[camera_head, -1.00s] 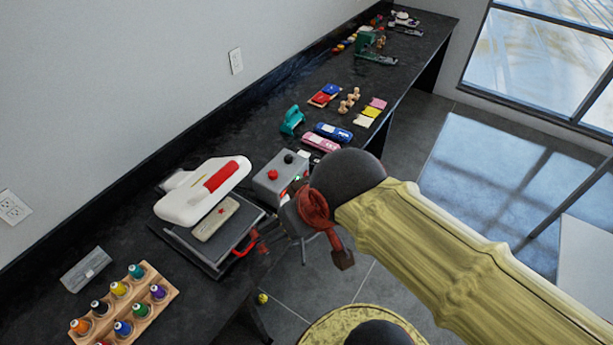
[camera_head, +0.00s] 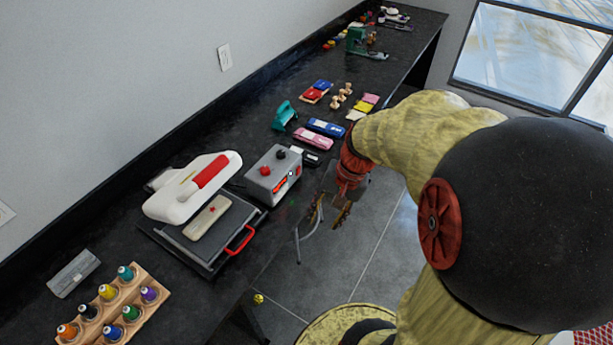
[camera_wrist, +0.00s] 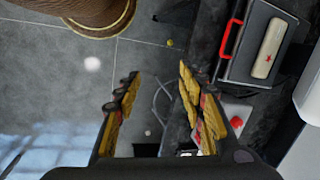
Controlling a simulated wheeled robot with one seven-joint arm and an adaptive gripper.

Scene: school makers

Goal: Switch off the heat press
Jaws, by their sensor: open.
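The heat press (camera_head: 225,225) stands on the black bench, with a white upper arm, a red grip (camera_head: 209,171) and a dark lower plate with a red front handle. A pale block with a red star lies on the plate. Right beside it is a grey control box (camera_head: 262,183) with a red knob, a black knob and a red switch (camera_head: 281,185) on its front. My gripper (camera_head: 329,212) is open and empty, pointing down off the bench's front edge, right of the box and apart from it. The wrist view shows the open fingers (camera_wrist: 158,85) and the press plate (camera_wrist: 248,68).
Thread bottles stand in a wooden rack (camera_head: 150,309) at the front left. Pink and blue cases (camera_head: 325,127), a teal tool (camera_head: 284,114) and small items lie farther along the bench. The floor before the bench is open.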

